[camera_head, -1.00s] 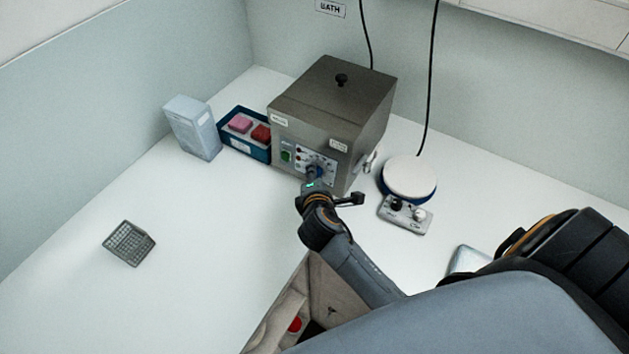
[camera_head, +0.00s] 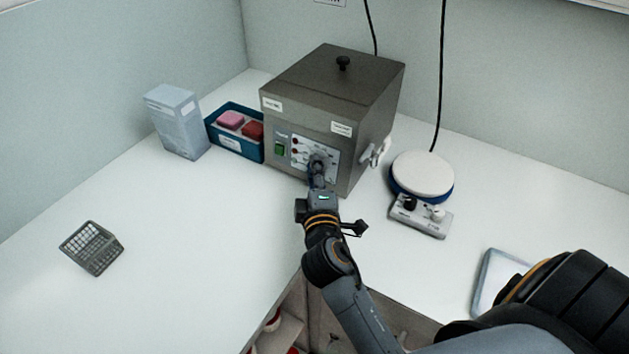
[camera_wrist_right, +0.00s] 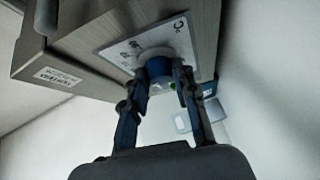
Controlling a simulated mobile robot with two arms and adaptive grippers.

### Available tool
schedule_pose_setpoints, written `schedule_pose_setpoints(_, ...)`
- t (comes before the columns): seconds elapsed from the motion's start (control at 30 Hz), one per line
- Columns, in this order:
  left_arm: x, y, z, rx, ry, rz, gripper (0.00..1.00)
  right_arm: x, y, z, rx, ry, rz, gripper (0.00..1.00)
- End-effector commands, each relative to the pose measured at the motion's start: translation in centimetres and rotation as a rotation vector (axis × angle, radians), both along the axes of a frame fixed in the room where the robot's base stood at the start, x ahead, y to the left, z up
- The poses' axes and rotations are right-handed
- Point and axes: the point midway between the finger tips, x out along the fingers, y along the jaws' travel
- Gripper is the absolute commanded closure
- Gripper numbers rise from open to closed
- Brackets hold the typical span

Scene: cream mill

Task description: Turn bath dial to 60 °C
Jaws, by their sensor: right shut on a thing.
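The grey water bath (camera_head: 333,85) stands at the back of the white counter, with a black knob on its lid. Its front panel (camera_head: 327,156) carries a green switch (camera_head: 280,149), small lamps and the dial. The dial (camera_wrist_right: 158,68) shows in the right wrist view as a blue knob on a pale ring, between my fingers. My right gripper (camera_head: 317,174) is at the panel, its fingers (camera_wrist_right: 160,85) shut on the dial from both sides. The gripper hides most of the dial in the head view, and I cannot read its setting. My left gripper is not in view.
Left of the bath stand a blue tray (camera_head: 222,143) with pink and red blocks and a pale box (camera_head: 178,122). A round-topped stirrer (camera_head: 422,173) is on the right. The left counter is mostly clear.

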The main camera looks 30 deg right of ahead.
Motion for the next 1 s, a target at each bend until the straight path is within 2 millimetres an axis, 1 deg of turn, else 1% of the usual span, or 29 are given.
schedule_pose_setpoints(0.03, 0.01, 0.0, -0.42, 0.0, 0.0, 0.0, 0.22, -0.01, -0.07, -0.24, 0.005, -0.006, -0.004, 1.0)
schedule_pose_setpoints(0.1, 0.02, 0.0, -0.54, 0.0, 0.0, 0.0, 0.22, -0.01, -0.07, -0.15, 0.008, -0.013, -0.004, 1.0)
schedule_pose_setpoints(0.53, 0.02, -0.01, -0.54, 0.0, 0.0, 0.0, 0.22, 0.0, -0.07, 0.01, 0.012, -0.018, -0.005, 1.0)
schedule_pose_setpoints(0.57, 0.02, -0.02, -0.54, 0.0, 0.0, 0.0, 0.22, 0.0, -0.07, 0.01, 0.012, -0.018, -0.005, 0.66)
schedule_pose_setpoints(0.6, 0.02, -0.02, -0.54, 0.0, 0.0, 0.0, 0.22, 0.01, -0.06, 0.01, 0.012, -0.018, -0.005, 0.58)
schedule_pose_setpoints(0.63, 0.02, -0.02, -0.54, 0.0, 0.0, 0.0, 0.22, 0.01, -0.06, 0.01, 0.011, -0.017, -0.005, 0.52)
schedule_pose_setpoints(0.67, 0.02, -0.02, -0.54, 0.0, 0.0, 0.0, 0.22, 0.01, -0.06, 0.01, 0.011, -0.017, -0.005, 0.49)
schedule_pose_setpoints(0.9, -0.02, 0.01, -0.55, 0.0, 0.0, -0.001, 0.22, 0.01, -0.02, 0.01, 0.011, -0.017, -0.004, 0.49)
schedule_pose_setpoints(1.0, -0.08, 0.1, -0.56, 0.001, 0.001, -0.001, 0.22, 0.03, -0.03, 0.35, 0.01, -0.018, -0.004, 0.49)
